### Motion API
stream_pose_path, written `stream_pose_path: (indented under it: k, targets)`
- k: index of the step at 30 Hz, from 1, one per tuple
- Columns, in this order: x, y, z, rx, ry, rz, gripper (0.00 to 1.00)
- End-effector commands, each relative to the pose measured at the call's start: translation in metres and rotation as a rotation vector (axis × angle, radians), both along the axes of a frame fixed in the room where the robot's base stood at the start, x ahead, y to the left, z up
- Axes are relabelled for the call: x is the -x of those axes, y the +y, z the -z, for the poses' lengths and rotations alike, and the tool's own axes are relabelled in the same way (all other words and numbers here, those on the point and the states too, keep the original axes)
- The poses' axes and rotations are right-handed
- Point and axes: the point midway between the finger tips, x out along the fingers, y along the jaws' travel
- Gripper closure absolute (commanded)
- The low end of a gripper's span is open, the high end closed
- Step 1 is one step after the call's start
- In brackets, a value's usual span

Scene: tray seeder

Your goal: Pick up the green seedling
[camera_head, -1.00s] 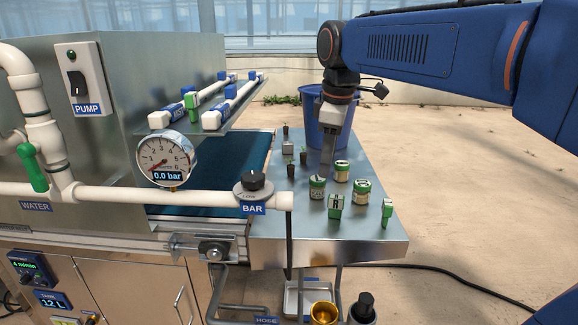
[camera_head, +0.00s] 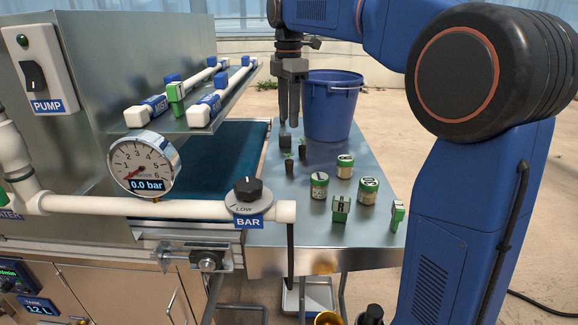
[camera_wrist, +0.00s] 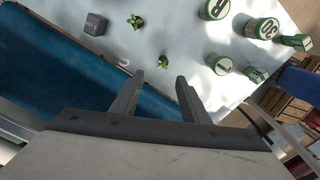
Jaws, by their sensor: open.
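My gripper (camera_head: 289,122) is open and empty, pointing down over the far end of the metal table, by the grey cube (camera_head: 285,143). Two small green seedlings in dark plugs stand in front of the cube: a nearer one (camera_head: 289,167) and one farther back on the right (camera_head: 303,151). In the wrist view my gripper (camera_wrist: 160,80) has its fingers well apart with nothing between them. A third seedling seen earlier is not visible now.
A blue bucket (camera_head: 333,108) stands right of my gripper. White-and-green jars (camera_head: 319,187) and green clips (camera_head: 341,208) occupy the table's nearer right part. The blue belt (camera_head: 225,160) and a pipe shelf (camera_head: 185,120) lie to the left.

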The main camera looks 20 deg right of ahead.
Motion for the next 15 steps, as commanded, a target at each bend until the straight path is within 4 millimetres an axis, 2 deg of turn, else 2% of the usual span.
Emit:
stream_pose_path:
  k: [9, 15]
  targets:
    - [0.001, 0.0, 0.057, 0.0, 0.002, 0.001, 0.59]
    - [0.001, 0.0, 0.082, 0.0, 0.0, 0.001, 0.59]
